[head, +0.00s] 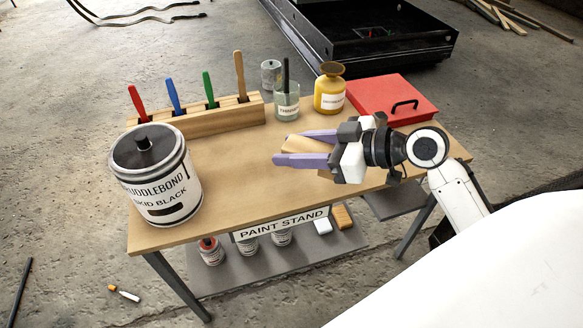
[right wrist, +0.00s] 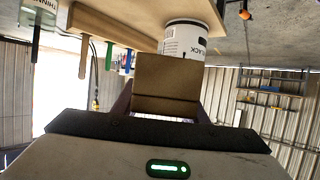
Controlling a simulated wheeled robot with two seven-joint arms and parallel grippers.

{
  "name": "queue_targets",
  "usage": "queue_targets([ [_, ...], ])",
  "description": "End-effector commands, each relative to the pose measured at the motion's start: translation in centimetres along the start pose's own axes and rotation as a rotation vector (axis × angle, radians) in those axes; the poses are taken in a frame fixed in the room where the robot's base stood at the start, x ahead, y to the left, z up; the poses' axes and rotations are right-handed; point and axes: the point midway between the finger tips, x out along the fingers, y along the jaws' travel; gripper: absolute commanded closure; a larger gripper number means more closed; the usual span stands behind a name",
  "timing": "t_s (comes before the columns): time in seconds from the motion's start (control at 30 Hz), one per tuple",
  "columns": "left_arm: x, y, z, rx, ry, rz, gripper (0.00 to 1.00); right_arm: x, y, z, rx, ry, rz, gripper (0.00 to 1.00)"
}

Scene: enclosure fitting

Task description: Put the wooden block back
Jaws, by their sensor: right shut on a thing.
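The wooden block (right wrist: 166,85) is a plain tan-brown piece held between the fingers of my right gripper (head: 290,148). In the head view only part of the block (head: 301,143) shows between the purple fingers. The gripper is shut on it over the middle right of the wooden bench top (head: 235,178), pointing left. The block looks raised off the bench, but the size of the gap is hard to tell. My left gripper is in neither view.
A wooden rack (head: 203,117) with several coloured-handled tools lines the back. A thinner jar (head: 286,103), yellow bottle (head: 329,92) and red case (head: 391,99) stand at the back right. The bench's centre is clear.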

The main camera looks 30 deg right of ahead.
Motion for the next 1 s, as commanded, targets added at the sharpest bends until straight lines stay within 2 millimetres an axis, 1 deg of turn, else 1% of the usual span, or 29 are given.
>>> queue_targets([
  [0.03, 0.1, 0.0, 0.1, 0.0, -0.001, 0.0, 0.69, 1.1, 2.1, 0.3, 0.04, 0.008, 0.083, 0.85],
  [0.1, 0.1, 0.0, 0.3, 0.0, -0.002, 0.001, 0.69, 2.2, 5.1, 0.7, 0.089, 0.009, 0.204, 0.85],
  [0.2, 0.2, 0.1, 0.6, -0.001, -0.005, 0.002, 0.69, 3.6, 8.6, 0.9, 0.154, 0.011, 0.36, 0.85],
  [0.3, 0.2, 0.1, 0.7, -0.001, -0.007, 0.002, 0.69, 4.5, 11.5, 0.7, 0.208, 0.012, 0.495, 0.85],
  [0.4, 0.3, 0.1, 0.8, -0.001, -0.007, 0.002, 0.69, 5.0, 13.7, 0.3, 0.254, 0.011, 0.607, 0.85],
  [0.5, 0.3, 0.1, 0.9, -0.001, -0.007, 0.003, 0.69, 5.3, 15.1, -0.2, 0.288, 0.009, 0.69, 0.85],
  [0.67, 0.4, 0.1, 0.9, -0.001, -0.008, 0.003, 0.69, 5.5, 16.3, -0.7, 0.319, 0.005, 0.765, 0.85],
  [0.77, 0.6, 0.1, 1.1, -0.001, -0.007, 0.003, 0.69, 6.0, 16.5, 0.4, 0.325, 0.001, 0.78, 0.85],
  [0.9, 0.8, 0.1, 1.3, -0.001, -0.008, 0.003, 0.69, 7.0, 16.5, 3.0, 0.325, -0.002, 0.781, 0.85],
  [1.0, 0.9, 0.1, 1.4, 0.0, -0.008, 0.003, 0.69, 7.5, 16.5, 4.3, 0.324, 0.0, 0.78, 0.85],
])
